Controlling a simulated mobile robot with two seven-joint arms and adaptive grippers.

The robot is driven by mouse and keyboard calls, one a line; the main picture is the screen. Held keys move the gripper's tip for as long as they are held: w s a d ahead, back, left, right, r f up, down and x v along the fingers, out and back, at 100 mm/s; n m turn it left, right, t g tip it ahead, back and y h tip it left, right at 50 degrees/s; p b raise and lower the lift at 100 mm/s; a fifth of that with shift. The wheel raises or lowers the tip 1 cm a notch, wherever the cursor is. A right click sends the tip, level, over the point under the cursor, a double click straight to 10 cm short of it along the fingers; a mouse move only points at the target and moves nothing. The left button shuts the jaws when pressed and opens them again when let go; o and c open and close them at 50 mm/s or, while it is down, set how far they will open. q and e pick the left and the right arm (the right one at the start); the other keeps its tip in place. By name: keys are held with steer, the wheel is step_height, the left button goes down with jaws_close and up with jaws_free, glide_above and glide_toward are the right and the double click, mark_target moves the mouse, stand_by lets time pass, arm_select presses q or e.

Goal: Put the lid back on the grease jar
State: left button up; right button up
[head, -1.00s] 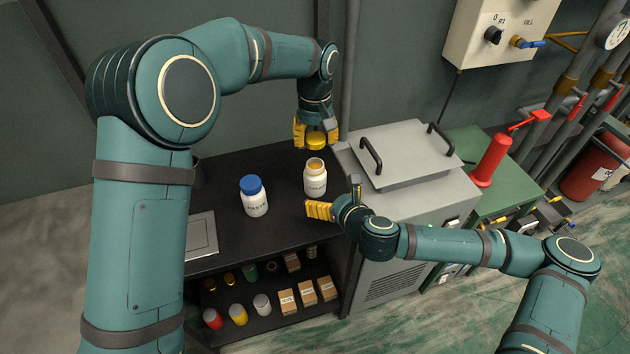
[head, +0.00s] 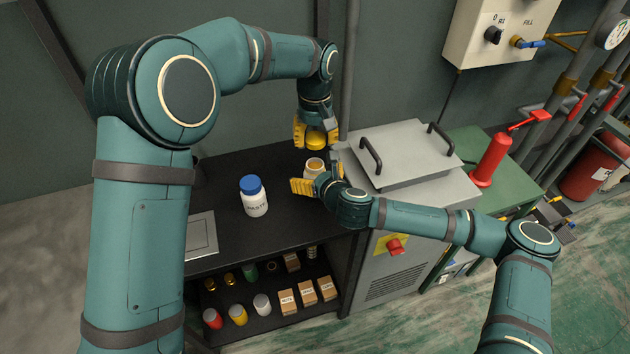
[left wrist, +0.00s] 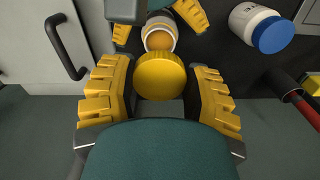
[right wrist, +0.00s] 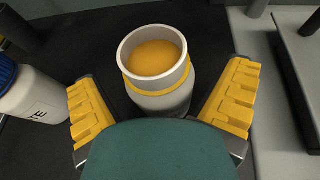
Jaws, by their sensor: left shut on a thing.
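The open grease jar (head: 314,166), white with a yellow ring and orange grease inside, stands upright on the dark bench. It also shows in the right wrist view (right wrist: 160,88). My left gripper (head: 316,136) is shut on the yellow lid (left wrist: 161,76) and holds it above the jar, not touching it. My right gripper (right wrist: 163,108) is open, with its yellow fingers on either side of the jar and visible gaps. In the head view, the right hand hides the jar's lower part.
A white jar with a blue lid (head: 254,197) stands on the bench left of the grease jar. A grey cabinet with black handles (head: 405,155) adjoins on the right. A shelf below holds several cans and cartons. The bench front is clear.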

steer(key=c, duration=1.2)
arm_select(q)
glide_above(315, 168)
steer(key=shift+f, duration=2.5)
arm_select(e)
steer(key=shift+c, duration=0.2)
arm_select(q)
steer(key=shift+s+f, duration=0.1)
steer(key=shift+f, duration=0.8)
steer(key=shift+f, duration=0.55)
arm_select(e)
jaws_close()
arm_select(q)
steer(key=shift+m, duration=1.6)
